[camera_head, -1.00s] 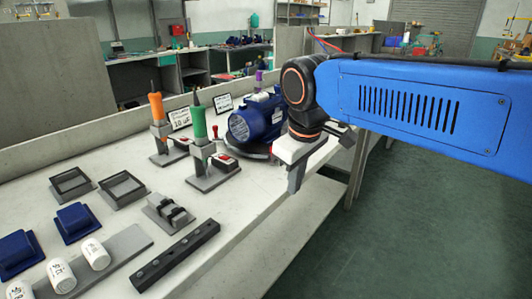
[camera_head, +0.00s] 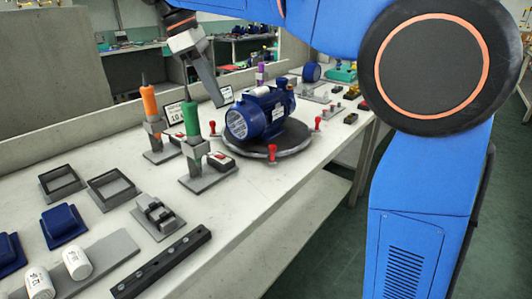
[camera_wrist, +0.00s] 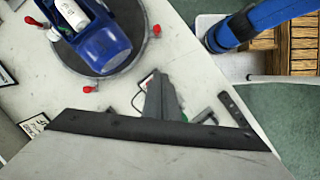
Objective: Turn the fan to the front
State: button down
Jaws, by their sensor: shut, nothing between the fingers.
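A blue motor pump (camera_head: 262,113) lies on a round dark turntable (camera_head: 290,142). Its ribbed, round fan end (camera_head: 237,124) faces the left front in the head view. Red-knobbed posts (camera_head: 272,152) stand around the turntable's rim. The wrist view shows the pump (camera_wrist: 100,42) and part of the turntable (camera_wrist: 130,12) at the upper left. My gripper (camera_head: 218,101) is shut and empty, raised to the left of the pump and apart from it. In the wrist view my gripper (camera_wrist: 163,90) points toward the area beside the turntable.
An orange-handled screwdriver (camera_head: 149,101) and a green-handled one (camera_head: 191,116) stand in holders left of the pump. Small signs (camera_head: 226,95) stand behind.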

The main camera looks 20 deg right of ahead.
jog(key=shift+n, duration=0.3)
jog(key=x, duration=1.8)
jog(key=shift+w+a+f, duration=0.1)
jog(key=shift+w+f, duration=0.1)
jog(key=shift+f, duration=0.2)
jog(key=shift+s+d+f, duration=0.1)
jog(key=shift+d, duration=0.45)
jog(key=shift+s+d+f, duration=0.1)
jog(key=shift+d, duration=0.45)
jog(key=shift+s+d, duration=0.1)
jog(key=shift+d, duration=0.8)
jog(key=shift+d, duration=0.15)
